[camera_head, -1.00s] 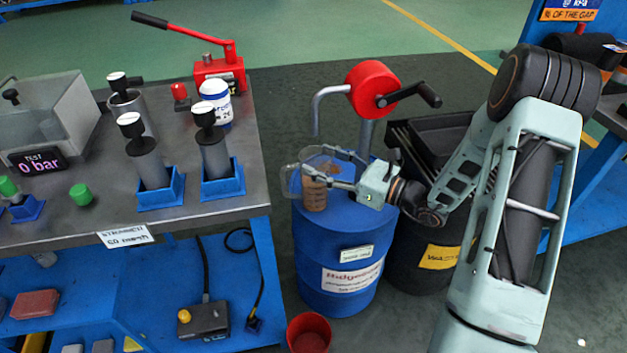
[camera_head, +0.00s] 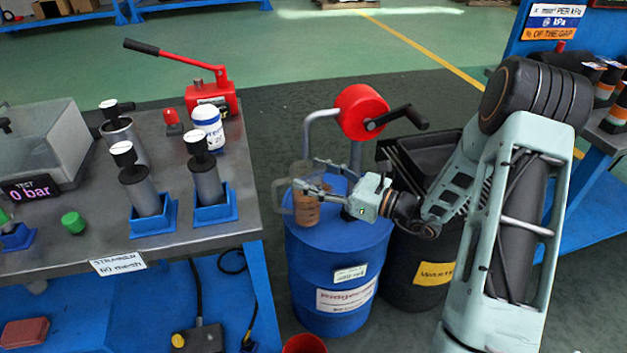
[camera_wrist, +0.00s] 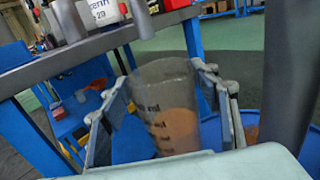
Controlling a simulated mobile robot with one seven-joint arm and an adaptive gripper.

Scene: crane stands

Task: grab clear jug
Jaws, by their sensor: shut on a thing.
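The clear jug (camera_head: 305,206) is a see-through vessel with brown liquid in its lower part and a handle on its left side. It is at the blue drum's top in the head view; I cannot tell whether it touches the drum. My gripper (camera_head: 312,178) reaches in from the right, shut on the jug with a finger on either side. In the wrist view the jug (camera_wrist: 166,115) shows measuring marks and stands between the fingers (camera_wrist: 160,110). Its base is hidden there by my gripper's body.
The blue drum (camera_head: 335,265) carries a red hand-crank pump (camera_head: 362,112) behind the jug. A black waste drum (camera_head: 410,285) stands to the right. The steel workbench (camera_head: 90,235) with blue-based cylinders and a white bottle (camera_head: 208,128) is at left. A red bucket (camera_head: 304,345) is on the floor.

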